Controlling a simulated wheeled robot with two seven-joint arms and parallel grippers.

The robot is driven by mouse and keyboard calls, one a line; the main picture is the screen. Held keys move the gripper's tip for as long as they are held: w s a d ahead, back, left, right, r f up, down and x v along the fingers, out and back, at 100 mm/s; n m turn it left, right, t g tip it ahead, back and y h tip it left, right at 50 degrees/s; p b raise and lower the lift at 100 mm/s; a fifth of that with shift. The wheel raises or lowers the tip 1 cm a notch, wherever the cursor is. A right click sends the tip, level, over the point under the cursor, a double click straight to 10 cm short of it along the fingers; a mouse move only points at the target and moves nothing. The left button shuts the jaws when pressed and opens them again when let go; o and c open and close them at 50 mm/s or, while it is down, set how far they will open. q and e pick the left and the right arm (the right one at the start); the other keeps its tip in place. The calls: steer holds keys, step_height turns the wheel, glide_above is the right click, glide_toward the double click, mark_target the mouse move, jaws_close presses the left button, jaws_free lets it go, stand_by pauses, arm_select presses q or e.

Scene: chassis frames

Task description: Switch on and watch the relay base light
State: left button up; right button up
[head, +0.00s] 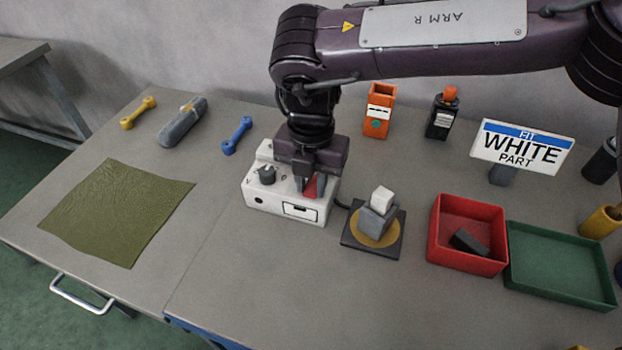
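My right gripper (309,182) points down over the white control box (268,204), coming from my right arm above. A red part (313,187), perhaps the switch, shows at its fingertips. The fingers partly hide it, and I cannot tell whether they grip it. The box also has a dark knob (267,175) and a framed label on its front. To the right, a black square base (359,245) with a yellow disc (390,237) bears a tilted grey block (376,221) with a white cube (382,197) on top. I see no clear glow there. My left gripper is out of view.
A sign (521,149) reads "FIT WHITE PART". A red bin (440,241) with a dark block (468,240) and an empty green tray (560,265) stand at right. An orange holder (379,108) stands behind. An olive cloth (117,213) and tools lie left. The front middle is clear.

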steer(key=c, duration=0.4)
steer(key=shift+o, duration=0.2)
steer(key=g+p, duration=0.1)
steer(key=p, duration=0.1)
steer(key=g+p, duration=0.1)
steer(key=p, duration=0.2)
steer(key=shift+w+d+r+g+y+p, duration=0.1)
steer(key=shift+w+r+g+y+p, duration=0.2)
steer(key=shift+w+r+y, duration=0.1)
steer(key=shift+f+g+p, duration=0.25)
steer(key=shift+g+p, duration=0.25)
steer(key=o, duration=1)
steer(key=shift+w, duration=0.1)
steer(key=v, duration=0.7)
steer(key=shift+d+r, duration=0.2)
steer(key=shift+r, duration=0.15)
